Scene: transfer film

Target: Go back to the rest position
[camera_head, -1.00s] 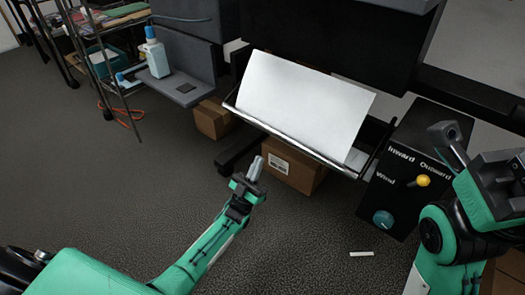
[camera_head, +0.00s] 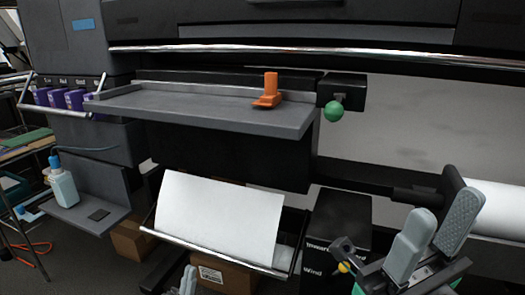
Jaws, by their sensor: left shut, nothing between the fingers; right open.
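My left gripper (camera_head: 187,279) shows only at its tip at the bottom edge, in front of the lower part of the printer. Its fingers are together with nothing held, and the rest of that arm is out of view. My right gripper (camera_head: 445,213) is at the lower right, its two grey fingers spread and pointing up, with nothing between them. It is in front of the white roll (camera_head: 502,210) and partly covers the dark control box (camera_head: 340,222), whose yellow knob (camera_head: 344,267) shows beside the wrist.
A large dark printer fills the view. An orange clamp-like part (camera_head: 269,92) stands on its grey shelf (camera_head: 200,108), beside a green knob (camera_head: 333,111). A white sheet (camera_head: 222,220) lies in the lower tray. A bottle (camera_head: 63,187) stands on a side ledge at left.

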